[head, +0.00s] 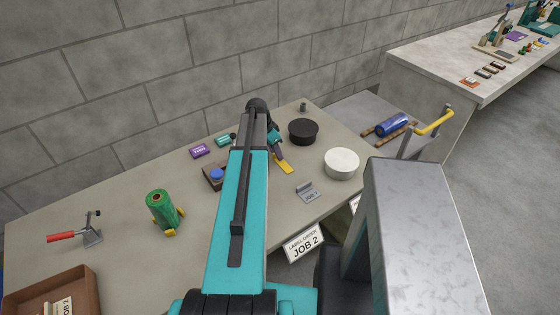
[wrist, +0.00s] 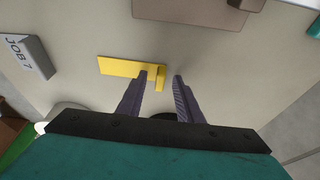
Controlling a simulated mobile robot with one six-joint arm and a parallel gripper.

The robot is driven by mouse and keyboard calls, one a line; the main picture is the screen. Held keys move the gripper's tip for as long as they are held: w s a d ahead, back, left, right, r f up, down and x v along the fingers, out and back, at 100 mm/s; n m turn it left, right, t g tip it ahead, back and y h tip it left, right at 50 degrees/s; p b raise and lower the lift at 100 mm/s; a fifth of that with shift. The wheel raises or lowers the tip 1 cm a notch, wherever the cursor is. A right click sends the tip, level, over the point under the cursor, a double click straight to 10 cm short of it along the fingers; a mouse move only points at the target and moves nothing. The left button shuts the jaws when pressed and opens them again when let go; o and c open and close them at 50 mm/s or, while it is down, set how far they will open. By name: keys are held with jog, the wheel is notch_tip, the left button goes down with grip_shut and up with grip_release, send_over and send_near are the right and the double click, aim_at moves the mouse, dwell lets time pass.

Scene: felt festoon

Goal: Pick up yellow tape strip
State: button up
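The yellow tape strip (head: 283,165) lies on the table just below the end of my arm in the head view. In the wrist view the strip (wrist: 125,66) runs left to right, with a short raised-looking end at its right. My gripper (wrist: 168,74) is open and empty. Its left finger overlaps the strip, and the strip's right end shows between the two fingers. I cannot tell whether either finger touches it. In the head view the arm mostly hides the gripper (head: 276,148).
A grey JOB 7 label block (wrist: 27,55) stands left of the strip. On the table (head: 130,205) are a white round tub (head: 341,164), a black one (head: 303,132), a green cylinder (head: 160,210), a brown block (head: 212,182), a red-handled clamp (head: 70,236) and a brown tray (head: 85,272).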

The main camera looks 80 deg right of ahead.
grip_shut()
jog(key=shift+r, duration=0.25)
jog(key=shift+r+b, duration=1)
jog(key=shift+r, duration=0.45)
jog(key=s+a+b, duration=0.1)
jog(key=a, duration=0.3)
jog(key=s+a+b, duration=0.1)
jog(key=a, duration=0.3)
jog(key=s+a+r+b, duration=0.1)
jog(key=a+b, duration=0.1)
jog(key=a, duration=0.3)
jog(key=shift+a+r, duration=0.1)
jog(key=shift+a+b, duration=0.1)
jog(key=shift+b, duration=0.45)
jog(key=shift+s+a+b, duration=0.15)
jog(key=shift+a+b, duration=0.35)
jog(key=shift+b, duration=0.75)
jog(key=shift+s+a+r+b, duration=0.15)
jog(key=shift+a+b, duration=0.4)
jog(key=shift+b, duration=0.5)
